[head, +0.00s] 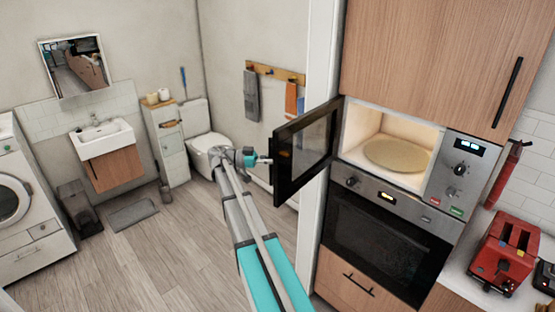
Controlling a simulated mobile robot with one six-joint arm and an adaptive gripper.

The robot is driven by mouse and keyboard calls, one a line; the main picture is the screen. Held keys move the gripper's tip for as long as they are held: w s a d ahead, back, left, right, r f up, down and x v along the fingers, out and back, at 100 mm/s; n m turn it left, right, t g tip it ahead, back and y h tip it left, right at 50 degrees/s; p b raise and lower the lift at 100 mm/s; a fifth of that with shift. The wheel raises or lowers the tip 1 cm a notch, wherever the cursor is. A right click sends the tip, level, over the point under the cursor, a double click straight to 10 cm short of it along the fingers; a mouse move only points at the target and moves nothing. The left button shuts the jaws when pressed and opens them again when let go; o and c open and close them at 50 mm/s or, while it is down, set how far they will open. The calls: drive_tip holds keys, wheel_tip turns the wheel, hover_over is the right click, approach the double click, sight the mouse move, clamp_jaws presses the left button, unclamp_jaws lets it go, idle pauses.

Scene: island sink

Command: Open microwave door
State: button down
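The microwave (462,172) is built into the wooden cabinet above the oven. Its door (305,148) stands wide open, swung out to the left on its left side. The lit inside shows a round plate (397,154). My arm reaches up from the bottom middle, and my gripper (262,160) is at the left of the door, close to its outer side. Whether it touches the door cannot be told. The fingers are too small to show whether they are open or shut.
An oven (385,240) sits below the microwave, and a red toaster (505,250) stands on the counter at right. A white wall edge is behind the door. A toilet (208,148), sink (103,138) and washing machine (25,205) are farther left. The wooden floor between is mostly clear.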

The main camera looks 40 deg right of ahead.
drive_tip(key=shift+s, duration=0.1)
drive_tip(key=c, duration=0.6)
unclamp_jaws()
drive_tip(key=shift+c, duration=0.2)
